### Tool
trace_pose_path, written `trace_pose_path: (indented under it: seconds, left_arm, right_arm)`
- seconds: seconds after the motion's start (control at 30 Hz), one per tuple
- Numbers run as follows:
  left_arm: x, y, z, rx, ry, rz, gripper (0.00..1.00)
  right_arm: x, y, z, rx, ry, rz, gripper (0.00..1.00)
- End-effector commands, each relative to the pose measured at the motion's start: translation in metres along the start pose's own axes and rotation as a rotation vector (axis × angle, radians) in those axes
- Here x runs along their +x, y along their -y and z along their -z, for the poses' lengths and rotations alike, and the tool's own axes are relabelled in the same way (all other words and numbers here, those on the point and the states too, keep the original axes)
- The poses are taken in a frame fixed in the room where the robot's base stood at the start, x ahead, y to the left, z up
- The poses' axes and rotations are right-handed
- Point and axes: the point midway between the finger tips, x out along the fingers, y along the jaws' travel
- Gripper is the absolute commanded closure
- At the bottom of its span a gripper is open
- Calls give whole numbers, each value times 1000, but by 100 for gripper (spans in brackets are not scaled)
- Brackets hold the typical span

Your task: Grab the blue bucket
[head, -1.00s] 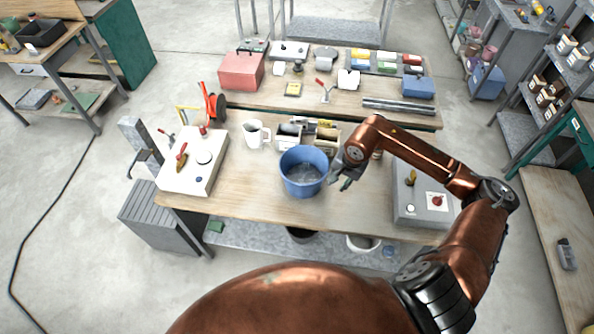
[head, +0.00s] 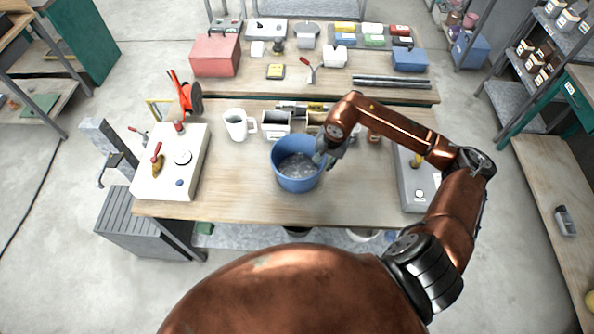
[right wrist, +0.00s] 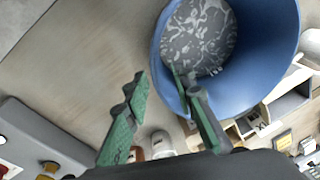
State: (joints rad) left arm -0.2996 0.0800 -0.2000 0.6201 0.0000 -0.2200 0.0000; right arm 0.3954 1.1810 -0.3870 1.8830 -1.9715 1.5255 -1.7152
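The blue bucket (head: 284,177) stands upright on the wooden workbench (head: 235,190), with a grey-white mottled inside. My right gripper (head: 325,157) is at the bucket's right rim. In the right wrist view the gripper (right wrist: 162,82) is open. One green finger overlaps the inside of the bucket (right wrist: 262,62) and the other is outside it, with the rim between them. Whether the fingers touch the wall cannot be told. My left gripper is not in view.
A white mug (head: 237,126) and small bins (head: 276,124) stand behind the bucket. A white control box (head: 172,165) is at the left and a grey box (head: 414,195) at the right. The bench front is clear.

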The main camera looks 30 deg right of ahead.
Motion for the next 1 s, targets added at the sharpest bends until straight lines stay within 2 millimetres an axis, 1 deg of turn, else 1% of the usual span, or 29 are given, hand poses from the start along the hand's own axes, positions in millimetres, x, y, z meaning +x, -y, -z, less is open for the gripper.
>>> trace_pose_path:
  seconds: [0.03, 0.17, 0.47, 0.67, 0.8, 0.9, 1.0]
  left_arm:
    - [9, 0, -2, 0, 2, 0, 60]
    - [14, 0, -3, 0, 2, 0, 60]
    - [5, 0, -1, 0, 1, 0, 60]
    - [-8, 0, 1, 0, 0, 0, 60]
    - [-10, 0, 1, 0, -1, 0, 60]
    - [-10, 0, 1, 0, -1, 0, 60]
    - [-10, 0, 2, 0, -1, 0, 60]
  right_arm:
    - [10, -1, -1, 0, 0, -1, 76]
    - [17, -2, -1, 1, 1, -2, 76]
    - [43, -2, -1, 4, 3, -2, 76]
    - [69, 0, 0, 6, 6, -1, 76]
    - [86, 0, 1, 5, 2, -2, 76]
    - [91, -1, 1, 3, 1, -2, 76]
    - [92, -1, 1, 3, 0, -2, 76]
